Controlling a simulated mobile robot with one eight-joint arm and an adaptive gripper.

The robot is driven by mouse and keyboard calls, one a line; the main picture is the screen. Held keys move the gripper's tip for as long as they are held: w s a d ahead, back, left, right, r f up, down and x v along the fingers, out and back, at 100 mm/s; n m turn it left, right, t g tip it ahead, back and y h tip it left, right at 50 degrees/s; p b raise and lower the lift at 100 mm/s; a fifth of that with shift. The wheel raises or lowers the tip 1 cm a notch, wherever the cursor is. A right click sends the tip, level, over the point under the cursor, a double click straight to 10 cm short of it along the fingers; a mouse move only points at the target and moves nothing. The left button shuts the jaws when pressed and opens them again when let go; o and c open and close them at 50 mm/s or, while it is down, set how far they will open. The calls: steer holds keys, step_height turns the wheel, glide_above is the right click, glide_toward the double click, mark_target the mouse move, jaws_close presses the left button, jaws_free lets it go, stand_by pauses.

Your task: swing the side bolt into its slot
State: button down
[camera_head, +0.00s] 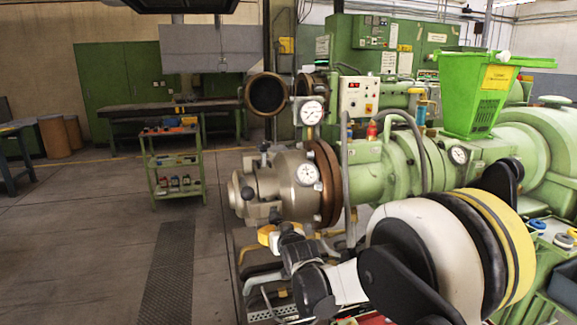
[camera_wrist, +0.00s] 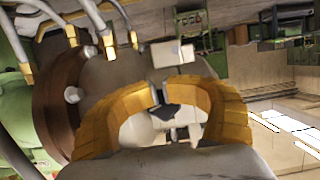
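The extruder head (camera_head: 283,180) is a grey-brown cylinder with a rust-brown flange (camera_head: 326,182) in the head view. Dark bolts with knobs stick out around it, one on its side (camera_head: 247,193) and one low down (camera_head: 275,214); I cannot tell which is the side bolt, and its slot is not clear. My gripper (camera_head: 268,234) is just below the head. In the wrist view my gripper's yellow fingers (camera_wrist: 160,92) curve inward, with their tips close together. Pale and dark parts show behind and between them. I cannot tell whether the fingers touch or hold anything.
In the wrist view the brown flange (camera_wrist: 55,100) and hoses (camera_wrist: 95,22) are close at left. A green trolley (camera_head: 175,165) stands farther left; the floor between is clear.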

steer(key=shift+r, duration=0.45)
steer(key=shift+s+r+p, duration=0.1)
steer(key=shift+r+p, duration=0.35)
steer(key=shift+r, duration=0.1)
steer(key=shift+r, duration=0.2)
steer(key=s+d, duration=0.2)
steer(key=s, duration=0.7)
steer(key=shift+d+f+b, duration=0.3)
stand_by(0.4)
